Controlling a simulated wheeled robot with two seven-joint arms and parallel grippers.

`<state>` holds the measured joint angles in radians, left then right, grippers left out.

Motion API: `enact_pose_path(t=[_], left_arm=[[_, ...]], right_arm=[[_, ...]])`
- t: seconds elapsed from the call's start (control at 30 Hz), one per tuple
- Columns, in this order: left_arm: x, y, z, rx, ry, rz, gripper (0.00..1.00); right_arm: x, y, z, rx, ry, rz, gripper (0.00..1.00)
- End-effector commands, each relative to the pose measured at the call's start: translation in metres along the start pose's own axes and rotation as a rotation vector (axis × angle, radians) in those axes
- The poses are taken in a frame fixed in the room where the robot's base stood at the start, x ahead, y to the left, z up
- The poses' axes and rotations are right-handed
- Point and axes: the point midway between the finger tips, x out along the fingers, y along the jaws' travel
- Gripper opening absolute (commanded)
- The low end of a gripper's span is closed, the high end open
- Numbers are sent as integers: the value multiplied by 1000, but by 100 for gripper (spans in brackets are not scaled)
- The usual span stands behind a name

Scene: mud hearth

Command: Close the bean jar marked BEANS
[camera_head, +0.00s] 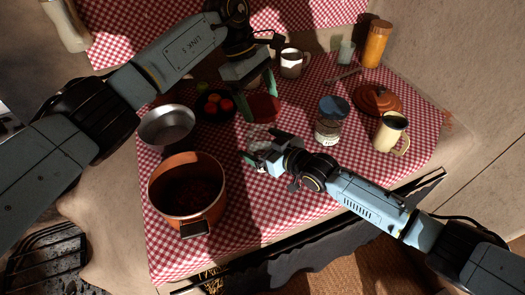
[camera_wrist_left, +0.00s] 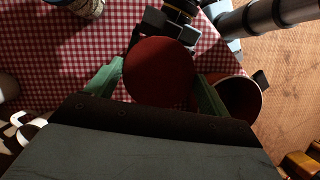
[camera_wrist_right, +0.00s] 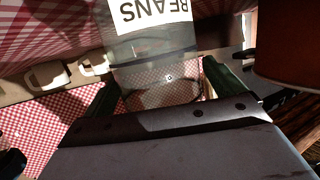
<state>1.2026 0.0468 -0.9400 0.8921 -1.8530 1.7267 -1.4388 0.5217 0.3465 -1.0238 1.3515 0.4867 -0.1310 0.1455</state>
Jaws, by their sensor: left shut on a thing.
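My left gripper (camera_head: 258,92) is shut on a round dark red lid (camera_head: 262,107). The lid's flat face shows between the green fingers in the left wrist view (camera_wrist_left: 158,73). The clear jar marked BEANS (camera_wrist_right: 150,20) is large in the right wrist view, between the spread fingers of my right gripper (camera_wrist_right: 163,88). In the head view my right gripper (camera_head: 266,148) is low at the jar, which is partly hidden by it. The held lid is above and apart from the jar. Whether the right fingers touch the glass is hard to tell.
A copper pot (camera_head: 188,188) and a metal bowl (camera_head: 167,125) stand at left. A jar with a blue lid (camera_head: 328,128), a cream jug (camera_head: 391,133) and an orange pot lid (camera_head: 376,100) stand at right. A dark bowl of tomatoes (camera_head: 214,105) is behind.

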Motion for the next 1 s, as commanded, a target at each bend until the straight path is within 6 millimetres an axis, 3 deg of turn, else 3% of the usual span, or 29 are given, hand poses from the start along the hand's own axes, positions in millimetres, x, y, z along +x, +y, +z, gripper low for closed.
enact_pose_path(t=[0.07, 0.5, 1.0], left_arm=[[0, 0, 0, 0, 0, 0, 60], [0, 0, 0, 0, 0, 0, 60], [47, -1, -17, -1, -9, 0, 60]], right_arm=[[0, 0, 0, 0, 0, 0, 84], [0, 0, 0, 0, 0, 0, 28], [0, 0, 0, 0, 0, 0, 28]])
